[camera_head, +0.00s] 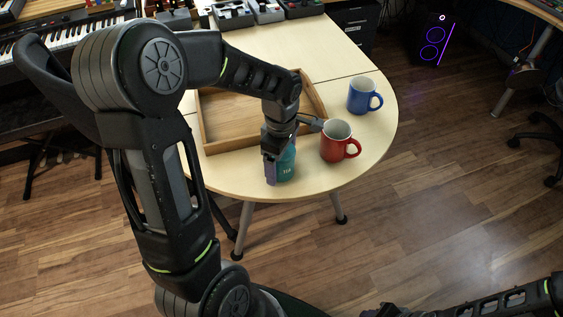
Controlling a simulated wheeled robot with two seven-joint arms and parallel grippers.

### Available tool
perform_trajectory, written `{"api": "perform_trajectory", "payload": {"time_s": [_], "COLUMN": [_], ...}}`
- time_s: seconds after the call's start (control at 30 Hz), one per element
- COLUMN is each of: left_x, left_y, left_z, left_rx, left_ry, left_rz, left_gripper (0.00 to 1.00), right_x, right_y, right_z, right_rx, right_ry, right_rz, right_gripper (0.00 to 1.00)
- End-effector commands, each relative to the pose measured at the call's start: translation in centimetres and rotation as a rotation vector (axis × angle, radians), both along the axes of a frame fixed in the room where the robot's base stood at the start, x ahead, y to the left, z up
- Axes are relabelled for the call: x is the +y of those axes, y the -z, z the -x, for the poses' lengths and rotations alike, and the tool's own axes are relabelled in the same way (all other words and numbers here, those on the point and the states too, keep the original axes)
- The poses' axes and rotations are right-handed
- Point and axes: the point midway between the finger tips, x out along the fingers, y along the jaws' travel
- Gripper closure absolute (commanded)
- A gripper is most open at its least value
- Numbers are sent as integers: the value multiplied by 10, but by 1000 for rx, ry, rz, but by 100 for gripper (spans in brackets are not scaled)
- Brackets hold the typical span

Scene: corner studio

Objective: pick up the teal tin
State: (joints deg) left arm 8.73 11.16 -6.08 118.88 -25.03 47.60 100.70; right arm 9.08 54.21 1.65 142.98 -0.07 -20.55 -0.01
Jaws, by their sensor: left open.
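The teal tin (285,168) stands upright near the front edge of the pale rounded table (358,185). My left gripper (291,150) is open at the tin, reaching down from above and behind. One finger shows at the tin's left side and the other points right toward the red mug. The gripper hides the tin's upper part, and I cannot tell whether a finger touches it. Part of my right arm shows along the bottom right edge; its jaws cannot be made out.
A red mug (334,146) stands just right of the tin, close to the gripper. A blue mug (361,97) is behind it. A shallow wooden tray (204,128) lies behind and left of the tin.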

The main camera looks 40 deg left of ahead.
Motion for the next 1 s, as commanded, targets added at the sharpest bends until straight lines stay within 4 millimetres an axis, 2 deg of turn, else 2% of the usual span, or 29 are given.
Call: {"api": "perform_trajectory", "payload": {"time_s": [0.13, 0.9, 1.0], "left_x": [0, 0, 0], "left_y": [0, 0, 0], "left_z": [0, 0, 0], "left_rx": [0, 0, -1], "left_ry": [0, 0, 0], "left_rz": [0, 0, 0], "left_gripper": [16, 79, 80], "right_x": [0, 0, 0], "right_y": [0, 0, 0], "right_z": [0, 0, 0], "right_rx": [0, 0, 0], "right_ry": [0, 0, 0], "right_rz": [0, 0, 0], "right_gripper": [64, 64, 64]}}
